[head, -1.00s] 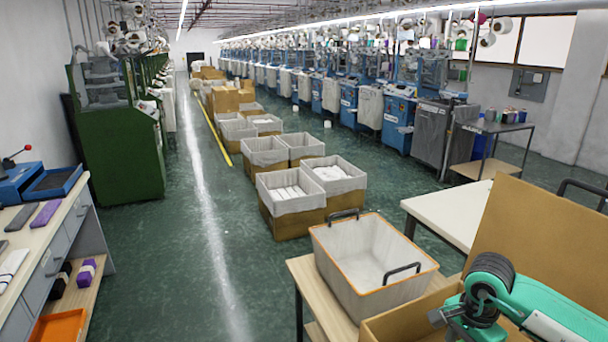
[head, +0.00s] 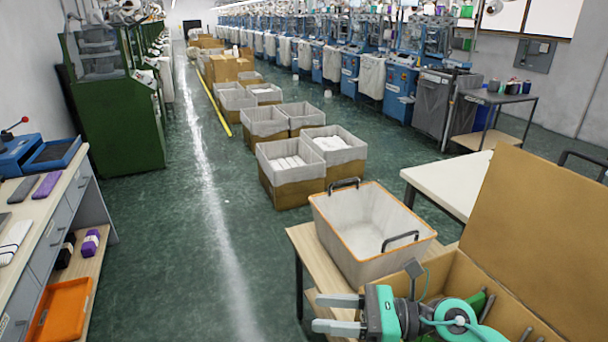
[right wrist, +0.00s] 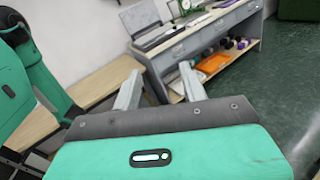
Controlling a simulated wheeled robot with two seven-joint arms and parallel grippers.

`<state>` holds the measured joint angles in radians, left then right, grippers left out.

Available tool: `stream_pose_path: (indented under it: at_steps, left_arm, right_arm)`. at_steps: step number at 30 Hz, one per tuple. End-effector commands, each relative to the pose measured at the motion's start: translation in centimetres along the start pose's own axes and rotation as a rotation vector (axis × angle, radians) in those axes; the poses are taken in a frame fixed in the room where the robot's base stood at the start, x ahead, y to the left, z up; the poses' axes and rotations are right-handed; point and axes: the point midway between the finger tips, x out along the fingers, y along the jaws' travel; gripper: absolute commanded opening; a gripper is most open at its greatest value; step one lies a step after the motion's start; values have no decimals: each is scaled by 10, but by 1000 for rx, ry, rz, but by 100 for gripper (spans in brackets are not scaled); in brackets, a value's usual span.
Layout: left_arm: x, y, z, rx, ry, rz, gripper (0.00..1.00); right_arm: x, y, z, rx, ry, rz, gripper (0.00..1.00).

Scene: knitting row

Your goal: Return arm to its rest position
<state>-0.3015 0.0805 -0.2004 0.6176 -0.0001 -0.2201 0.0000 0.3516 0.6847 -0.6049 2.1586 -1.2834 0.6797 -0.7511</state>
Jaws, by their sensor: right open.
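My right gripper (head: 338,314) shows at the bottom of the head view, in front of the table with the grey bin and beside the open cardboard box. Its two grey fingers point left and stand apart with nothing between them. In the right wrist view the open fingers (right wrist: 160,90) are also empty, with floor and furniture beyond them. My right arm (head: 455,320) reaches in from the lower right over the cardboard box. My left gripper is not in the head view.
A grey bin (head: 350,244) with an orange rim stands on a wooden table (head: 305,240). An open cardboard box (head: 515,235) is at the right. A workbench (head: 60,220) with an orange tray (head: 62,310) is at the left. The green floor (head: 175,240) between is clear.

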Motion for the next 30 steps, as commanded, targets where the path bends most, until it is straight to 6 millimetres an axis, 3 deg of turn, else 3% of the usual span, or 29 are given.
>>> stream_pose_path:
  at_steps: [3, 7, 11, 14, 17, 22, 26, 30]
  left_arm:
    - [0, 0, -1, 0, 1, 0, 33]
    - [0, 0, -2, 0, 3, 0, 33]
    - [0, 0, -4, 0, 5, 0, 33]
    - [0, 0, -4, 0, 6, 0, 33]
    - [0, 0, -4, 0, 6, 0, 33]
    - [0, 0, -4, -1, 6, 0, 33]
    - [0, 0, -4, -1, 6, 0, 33]
    - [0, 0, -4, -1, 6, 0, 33]
  right_arm:
    - [-1, -2, 32, 241, -281, -76, 43]
    - [-21, -19, 55, 522, -567, -174, 43]
    - [-53, -42, 56, 821, -836, -283, 43]
    - [-83, -60, 39, 1057, -1032, -379, 43]
    - [-113, -73, 9, 1295, -1219, -487, 43]
    - [-157, -73, -68, 1695, -1511, -705, 43]
    - [-181, -49, -136, 1989, -1710, -908, 43]
    - [-194, -8, -197, 2243, -1865, -1131, 43]
